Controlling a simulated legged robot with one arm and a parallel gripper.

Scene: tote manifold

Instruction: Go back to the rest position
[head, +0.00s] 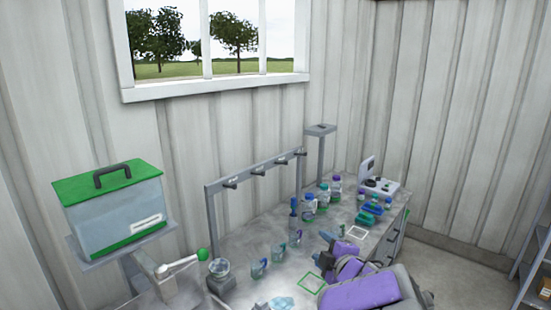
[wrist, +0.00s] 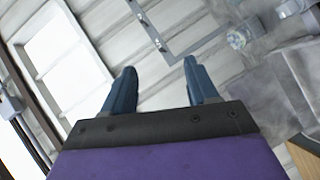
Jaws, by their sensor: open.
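My gripper (wrist: 160,85) shows in the wrist view with its two blue-grey fingers spread apart and nothing between them. In the head view my purple and grey arm is folded low at the lower right, over the front of the bench, with my gripper (head: 326,249) at its far left end. The gripper is close to several bottles and cups on the bench but looks apart from them. The wrist view is tilted and looks toward the wall and window.
A grey bench (head: 240,262) runs along the wall, with a manifold rail (head: 255,168) behind it. Bottles (head: 309,205) and cups stand on it. A tote with a green lid (head: 110,205) sits on a stand at left. A shelf rack (head: 530,265) stands at far right. Floor between is clear.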

